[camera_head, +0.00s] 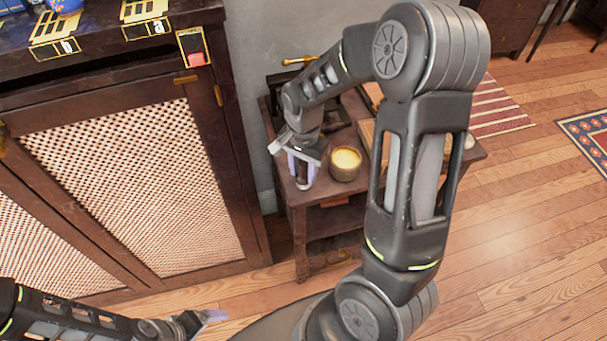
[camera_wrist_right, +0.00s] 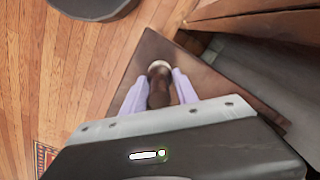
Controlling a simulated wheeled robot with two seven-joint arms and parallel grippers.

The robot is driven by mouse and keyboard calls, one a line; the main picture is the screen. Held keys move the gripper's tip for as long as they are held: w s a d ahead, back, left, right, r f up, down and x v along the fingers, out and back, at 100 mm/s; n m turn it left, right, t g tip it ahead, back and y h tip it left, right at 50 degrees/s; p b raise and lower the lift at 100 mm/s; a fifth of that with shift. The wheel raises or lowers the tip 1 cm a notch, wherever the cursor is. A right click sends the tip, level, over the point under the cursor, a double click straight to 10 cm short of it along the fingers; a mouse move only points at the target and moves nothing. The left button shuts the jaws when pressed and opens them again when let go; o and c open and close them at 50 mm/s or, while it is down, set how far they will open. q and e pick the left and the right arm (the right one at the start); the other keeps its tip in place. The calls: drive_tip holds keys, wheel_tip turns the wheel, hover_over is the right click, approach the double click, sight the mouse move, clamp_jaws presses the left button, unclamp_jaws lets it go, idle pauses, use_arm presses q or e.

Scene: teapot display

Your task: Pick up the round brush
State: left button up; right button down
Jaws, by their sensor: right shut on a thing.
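The round brush (camera_wrist_right: 159,88), dark brown with a pale end, shows between the two pale lilac fingers of my right gripper (camera_wrist_right: 160,92) in the wrist view. The fingers are shut on it. In the head view my right gripper (camera_head: 302,172) points down over the near left corner of the small dark wooden table (camera_head: 334,222). The brush is mostly hidden there, and I cannot tell whether it touches the tabletop. My left gripper (camera_head: 207,317) is low at the bottom left, over the floor, away from the table. Its finger opening is too small to judge.
A brass cup (camera_head: 344,172) with yellow contents stands close to the right of my right gripper. A dark cabinet (camera_head: 133,190) with lattice doors stands to the left. Behind the table is a grey wall (camera_head: 250,60). Open wooden floor (camera_head: 520,250) lies to the right.

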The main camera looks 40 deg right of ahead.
wheel_tip(320, 180, up, 10)
drive_tip(key=shift+r, duration=0.1)
use_arm(q)
drive_tip(key=shift+f, duration=0.1)
idle(0.4)
use_arm(e)
drive_tip(key=shift+d, duration=0.1)
idle(0.9)
